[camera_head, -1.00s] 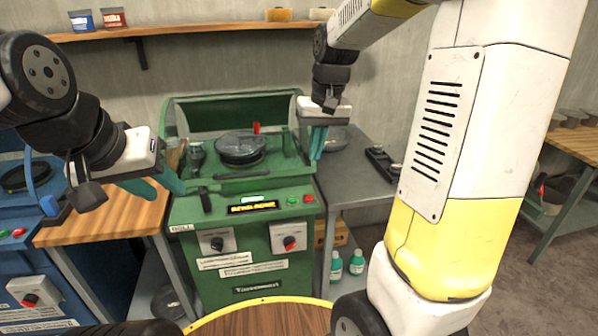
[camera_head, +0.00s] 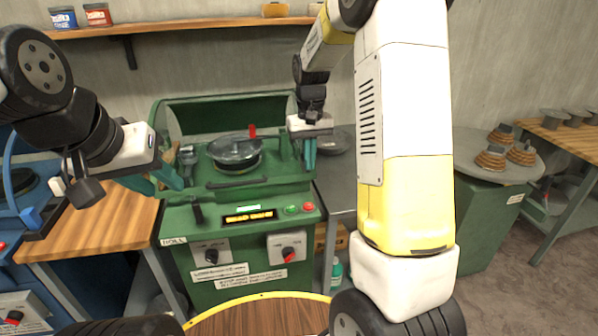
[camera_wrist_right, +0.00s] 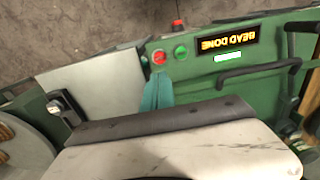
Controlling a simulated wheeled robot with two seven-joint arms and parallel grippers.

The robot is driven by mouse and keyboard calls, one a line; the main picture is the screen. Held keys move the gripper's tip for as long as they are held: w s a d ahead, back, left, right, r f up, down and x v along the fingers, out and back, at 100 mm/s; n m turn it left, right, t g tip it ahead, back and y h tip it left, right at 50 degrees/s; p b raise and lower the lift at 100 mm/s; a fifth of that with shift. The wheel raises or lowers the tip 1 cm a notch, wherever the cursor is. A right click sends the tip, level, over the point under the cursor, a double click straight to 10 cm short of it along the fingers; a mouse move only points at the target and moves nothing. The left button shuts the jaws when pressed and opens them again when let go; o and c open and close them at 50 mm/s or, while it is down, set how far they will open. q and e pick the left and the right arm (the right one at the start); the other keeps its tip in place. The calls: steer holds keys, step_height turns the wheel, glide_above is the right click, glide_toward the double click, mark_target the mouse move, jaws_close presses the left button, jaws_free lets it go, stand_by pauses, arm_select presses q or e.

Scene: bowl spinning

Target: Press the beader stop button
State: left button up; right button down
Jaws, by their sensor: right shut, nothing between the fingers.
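The green beader (camera_head: 225,183) stands in the middle of the head view. A red button (camera_head: 309,207), a green button (camera_head: 292,209) and a lit display (camera_head: 249,216) sit on its front panel. In the right wrist view the display reads "BEAD DONE", beside the green button (camera_wrist_right: 180,52) and red button (camera_wrist_right: 159,57). My right gripper (camera_head: 309,167) is shut and empty, its teal fingers pointing down above the red button. In the wrist view its fingertips (camera_wrist_right: 157,84) appear close to the red button; contact is not visible. My left gripper (camera_head: 160,184) is open and empty at the beader's left.
A round lidded pan (camera_head: 234,150) and a handle bar (camera_head: 238,182) are on the beader top. A wooden table (camera_head: 105,222) stands left, a grey table (camera_head: 337,180) right. Two dials are below the panel. A round-topped green stand (camera_head: 481,200) with stacked pieces is further right.

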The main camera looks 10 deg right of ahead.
mark_target(309, 206)
step_height(309, 206, down, 13)
steer(key=shift+f, duration=0.15)
stand_by(0.4)
steer(key=shift+s+f, duration=0.1)
steer(key=shift+f, duration=0.65)
steer(key=shift+s+f, duration=0.2)
steer(key=shift+f, duration=0.05)
steer(key=shift+w+r, duration=0.15)
steer(key=shift+r, duration=0.3)
step_height(309, 206, up, 14)
steer(key=shift+w+r, duration=0.2)
